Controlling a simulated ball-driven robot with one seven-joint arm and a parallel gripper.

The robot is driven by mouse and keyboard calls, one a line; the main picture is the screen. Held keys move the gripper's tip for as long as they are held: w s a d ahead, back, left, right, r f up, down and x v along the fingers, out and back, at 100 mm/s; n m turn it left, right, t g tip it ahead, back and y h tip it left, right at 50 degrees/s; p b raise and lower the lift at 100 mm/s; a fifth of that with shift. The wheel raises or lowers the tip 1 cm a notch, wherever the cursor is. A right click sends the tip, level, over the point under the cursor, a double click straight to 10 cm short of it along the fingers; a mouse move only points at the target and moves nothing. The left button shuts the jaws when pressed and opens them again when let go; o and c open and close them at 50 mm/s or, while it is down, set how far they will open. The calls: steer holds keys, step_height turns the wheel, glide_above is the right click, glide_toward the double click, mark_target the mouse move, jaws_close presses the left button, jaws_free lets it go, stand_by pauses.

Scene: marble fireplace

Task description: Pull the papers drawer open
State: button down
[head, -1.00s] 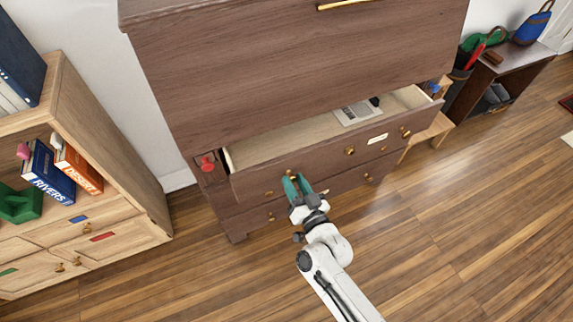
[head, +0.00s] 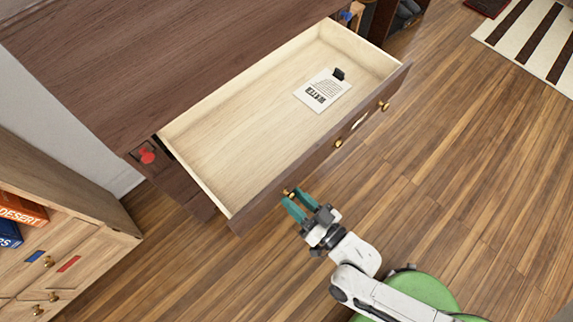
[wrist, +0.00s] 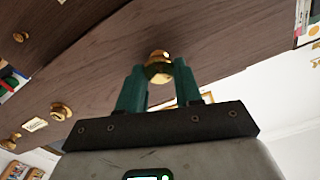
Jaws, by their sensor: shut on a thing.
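The drawer (head: 250,120) of the dark wooden chest stands far out, showing a pale interior. A printed paper (head: 322,92) and a small black object (head: 339,74) lie inside it. Its dark front carries several brass knobs and a label plate (head: 358,121). My gripper (head: 292,202) is at the front's near-left part, its teal fingers shut on a brass knob (head: 289,192). The wrist view shows that knob (wrist: 159,67) between the fingertips, against the dark drawer front (wrist: 110,60). The fingers partly hide the knob.
A red knob-like piece (head: 147,156) sits on the chest left of the drawer. A light wooden cabinet (head: 85,240) with books stands at the left. The wooden floor (head: 460,170) right of the drawer is clear, with a striped rug (head: 535,40) beyond.

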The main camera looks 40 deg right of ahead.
steer(key=shift+s, duration=0.35)
steer(key=c, duration=0.8)
jaws_free()
steer(key=shift+o, duration=0.2)
steer(key=s, duration=1)
steer(key=shift+s+b, duration=0.4)
steer(key=shift+b, duration=0.05)
